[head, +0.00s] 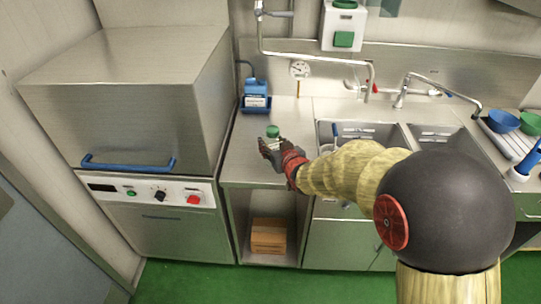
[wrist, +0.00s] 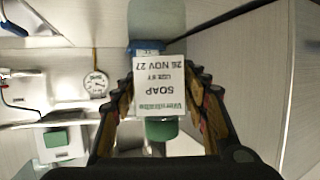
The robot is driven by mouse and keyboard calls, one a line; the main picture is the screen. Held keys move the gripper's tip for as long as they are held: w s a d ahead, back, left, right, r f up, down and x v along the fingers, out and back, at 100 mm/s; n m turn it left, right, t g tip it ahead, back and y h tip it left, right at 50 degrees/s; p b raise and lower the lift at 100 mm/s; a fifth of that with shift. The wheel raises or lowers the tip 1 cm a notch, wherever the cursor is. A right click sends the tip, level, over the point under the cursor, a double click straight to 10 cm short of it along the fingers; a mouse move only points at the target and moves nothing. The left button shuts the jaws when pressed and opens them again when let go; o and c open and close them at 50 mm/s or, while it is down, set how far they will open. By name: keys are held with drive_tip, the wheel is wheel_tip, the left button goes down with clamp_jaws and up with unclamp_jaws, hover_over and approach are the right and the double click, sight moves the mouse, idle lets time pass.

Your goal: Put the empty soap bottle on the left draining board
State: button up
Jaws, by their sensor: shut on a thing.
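The soap bottle (wrist: 157,85) is held between the fingers of my gripper (wrist: 160,105) in the wrist view. It has a green cap and a white label reading SOAP, upside down in that view. In the head view its green cap (head: 272,131) shows above my gripper (head: 271,150), which hides most of its body. The bottle looks about upright. The left draining board (head: 244,153) is the steel top left of the sinks; my gripper and the bottle are over it. I cannot tell whether the bottle touches it.
The sinks (head: 363,133) and tap (head: 370,80) lie right. The board's front left is bare.

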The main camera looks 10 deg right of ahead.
drive_tip(key=shift+w+a+f, duration=0.2)
drive_tip(key=shift+w+f, duration=0.3)
drive_tip(key=shift+f, duration=0.2)
drive_tip(key=shift+w+f+b, duration=0.1)
drive_tip(key=shift+f+b, duration=0.55)
drive_tip(key=shift+f, duration=0.9)
drive_tip(key=shift+f, duration=0.15)
drive_tip(key=o, duration=1.1)
drive_tip(key=shift+c, duration=0.2)
drive_tip(key=shift+o, duration=0.4)
